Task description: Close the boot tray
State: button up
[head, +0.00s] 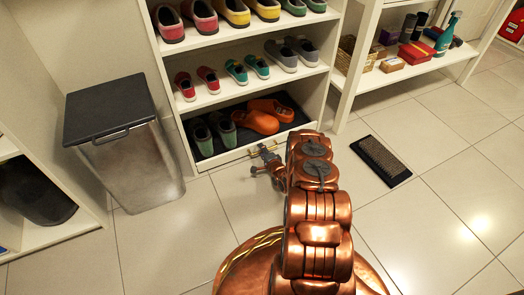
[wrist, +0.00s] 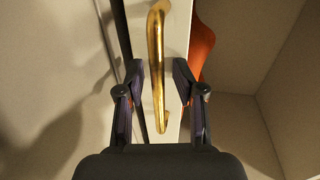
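The boot tray is the low tray at the bottom of the white shoe cubby, with a white front (head: 232,158) and a dark mat. Green clogs (head: 222,127) and orange clogs (head: 256,122) sit on it. How far it stands out of the cubby is hard to tell. A gold bar handle (head: 266,148) is on its front, and it shows large in the wrist view (wrist: 155,50). My gripper (head: 262,166) is at the handle. In the wrist view my gripper (wrist: 161,75) is open, with one finger on each side of the handle and gaps between.
A metal bin (head: 135,165) with a dark lid stands left of the cubby. A dark brush mat (head: 380,160) lies on the tiles to the right. Shelves above the tray hold several shoes. The tiled floor around my arm is mostly clear.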

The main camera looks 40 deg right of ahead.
jog(key=shift+s, duration=0.15)
jog(key=v, duration=1.1)
jog(key=shift+s+r, duration=0.15)
jog(key=shift+s, duration=0.25)
